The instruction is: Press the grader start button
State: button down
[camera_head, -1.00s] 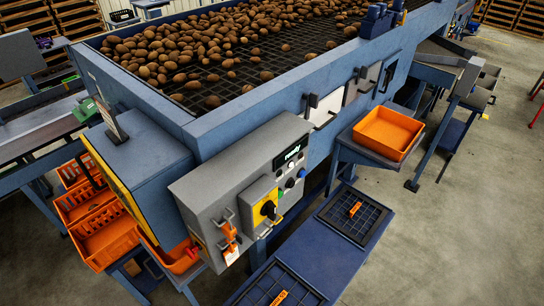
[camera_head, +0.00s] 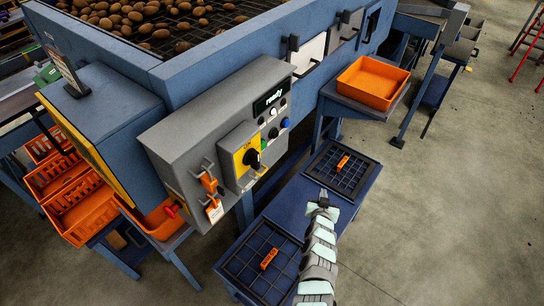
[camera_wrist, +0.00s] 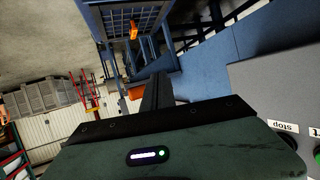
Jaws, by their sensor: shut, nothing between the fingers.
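The grey control panel (camera_head: 190,140) on the grader's front has a small display reading "ready" (camera_head: 268,99). Below the display are several small round buttons, including a blue one (camera_head: 285,122) and a green one (camera_head: 264,143). In the wrist view the panel fills the lower right, with an upside-down "stop" label (camera_wrist: 284,127) and a green button (camera_wrist: 317,154) cut off by the edge. My gripper (camera_head: 323,196) is in front of and to the right of the panel, apart from it. Its fingers (camera_wrist: 157,92) are shut and empty.
A yellow plate with a black rotary switch (camera_head: 251,157) and an orange lockout piece (camera_head: 209,183) stick out of the panel. A blue bench (camera_head: 290,212) with dark grid trays lies below. An orange bin (camera_head: 372,84) stands right of the panel. The floor at right is clear.

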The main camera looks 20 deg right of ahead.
aim_at(264, 146)
jog(key=s+d+f+m+g+y+b, duration=0.2)
jog(key=s+d+f+g+y+b, duration=0.1)
jog(key=f, duration=0.4)
jog(key=w+a+r+m+t+y+b, duration=0.25)
jog(key=a+r+y+b, duration=0.25)
jog(key=a+r+y, duration=0.5)
notch_tip(264, 146, up, 16)
jog(key=a+t+y+b, duration=0.1)
jog(key=t+y, duration=0.2)
jog(key=y, duration=0.1)
jog(key=shift+a+r+t+b, duration=0.15)
jog(key=shift+a+t+b, duration=0.2)
jog(key=shift+a+b, duration=0.05)
jog(key=x, duration=1.3)
jog(key=shift+w+a, duration=0.3)
